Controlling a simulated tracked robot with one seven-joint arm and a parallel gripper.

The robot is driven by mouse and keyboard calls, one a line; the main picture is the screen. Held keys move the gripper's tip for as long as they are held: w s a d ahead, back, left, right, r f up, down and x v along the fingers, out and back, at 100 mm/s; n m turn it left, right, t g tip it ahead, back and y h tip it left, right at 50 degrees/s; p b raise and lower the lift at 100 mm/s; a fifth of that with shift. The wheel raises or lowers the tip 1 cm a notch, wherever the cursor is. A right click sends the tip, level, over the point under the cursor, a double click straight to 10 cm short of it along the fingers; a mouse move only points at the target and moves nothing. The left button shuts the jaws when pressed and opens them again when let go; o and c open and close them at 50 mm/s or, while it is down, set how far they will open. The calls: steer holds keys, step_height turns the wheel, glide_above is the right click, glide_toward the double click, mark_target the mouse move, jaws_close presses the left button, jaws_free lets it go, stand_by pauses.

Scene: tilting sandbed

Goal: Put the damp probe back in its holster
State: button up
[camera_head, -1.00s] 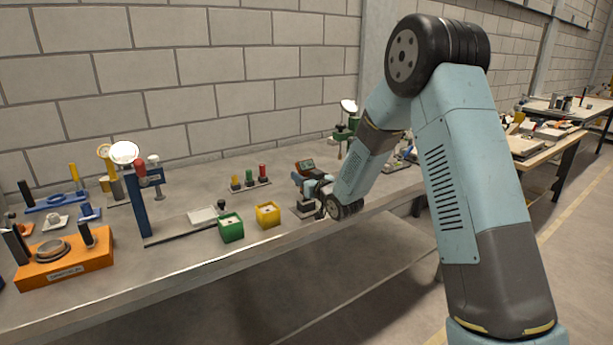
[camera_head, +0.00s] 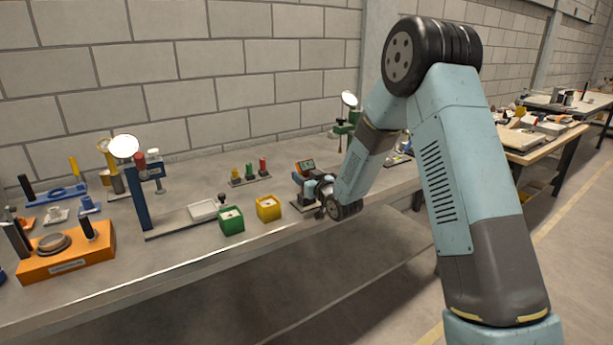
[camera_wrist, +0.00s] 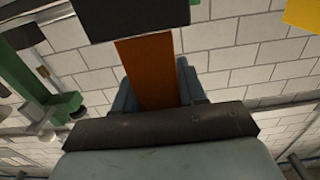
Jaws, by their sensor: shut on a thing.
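The damp probe (camera_head: 304,166) has an orange-brown body and a dark top with a small greenish screen. My gripper (camera_head: 319,186) is shut on it near the bench's front edge. In the wrist view my gripper (camera_wrist: 155,88) has its blue-grey fingers on both sides of the probe's orange handle (camera_wrist: 146,62), with the probe's dark block (camera_wrist: 130,14) beyond. A low dark base (camera_head: 302,206) lies just below the probe. I cannot tell whether it is the holster, nor whether the probe touches it; my gripper and arm hide part of that spot.
A yellow box (camera_head: 268,208) and a green box (camera_head: 231,220) stand left of my gripper. Behind is a rack with three coloured knobs (camera_head: 249,175). A green stand with a round mirror (camera_head: 348,110) is behind my arm.

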steer(key=o, duration=1)
steer(key=shift+c, duration=0.2)
steer(key=shift+s, duration=0.1)
steer(key=v, duration=1.3)
steer(key=shift+s+d, duration=0.2)
steer(key=shift+d, duration=0.05)
